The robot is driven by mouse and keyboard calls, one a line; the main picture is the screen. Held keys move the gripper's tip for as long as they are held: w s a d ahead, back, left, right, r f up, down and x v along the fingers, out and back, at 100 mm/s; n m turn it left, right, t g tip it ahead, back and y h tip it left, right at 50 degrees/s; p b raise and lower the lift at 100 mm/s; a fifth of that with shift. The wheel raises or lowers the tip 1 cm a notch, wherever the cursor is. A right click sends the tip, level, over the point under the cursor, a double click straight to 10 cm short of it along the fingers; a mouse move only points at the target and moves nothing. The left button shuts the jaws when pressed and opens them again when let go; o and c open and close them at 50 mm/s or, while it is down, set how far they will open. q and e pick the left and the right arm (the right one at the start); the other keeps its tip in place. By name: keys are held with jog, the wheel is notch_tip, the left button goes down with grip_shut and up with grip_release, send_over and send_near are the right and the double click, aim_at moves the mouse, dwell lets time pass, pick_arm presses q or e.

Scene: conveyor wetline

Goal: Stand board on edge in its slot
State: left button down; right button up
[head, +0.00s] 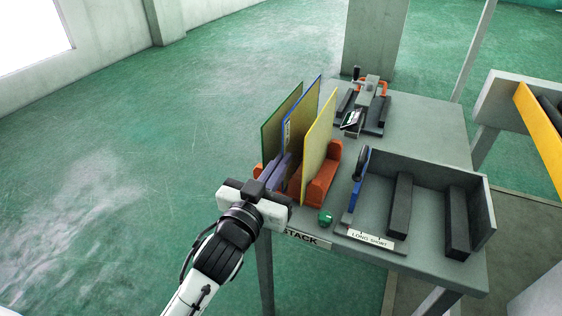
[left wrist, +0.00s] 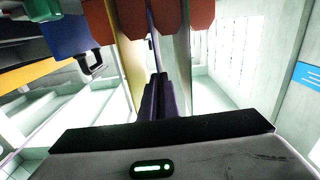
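Three thin tan boards stand on edge in an orange slotted rack (head: 322,185) at the table's near left. They are a green-edged board (head: 279,122), a blue-edged board (head: 302,112) in the middle and a yellow-edged board (head: 319,135). My left gripper (head: 281,170) is at the rack's near left end, its purple fingers reaching in between the outer boards. In the left wrist view the fingers (left wrist: 158,95) lie close together, in line with the middle board (left wrist: 156,18), and appear closed on its near edge. The fingertip contact is partly hidden. My right gripper is not in view.
A "STACK" label (head: 302,240) is on the table's front edge, with a green knob (head: 325,218) near it. A clamp fixture (head: 370,90) stands behind. Floor at left is clear.

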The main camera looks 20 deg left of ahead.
pick_arm(q)
jog(key=shift+f+b, duration=0.85)
jog(key=shift+f, duration=0.35)
jog(key=c, duration=2.3)
grip_release()
jog(key=shift+s+a+p, duration=0.1)
jog(key=shift+s+p, duration=0.4)
jog(key=shift+s, duration=1.8)
jog(key=shift+o, duration=0.2)
jog(key=o, duration=0.5)
jog(key=shift+o, duration=0.2)
jog(key=shift+f, duration=0.15)
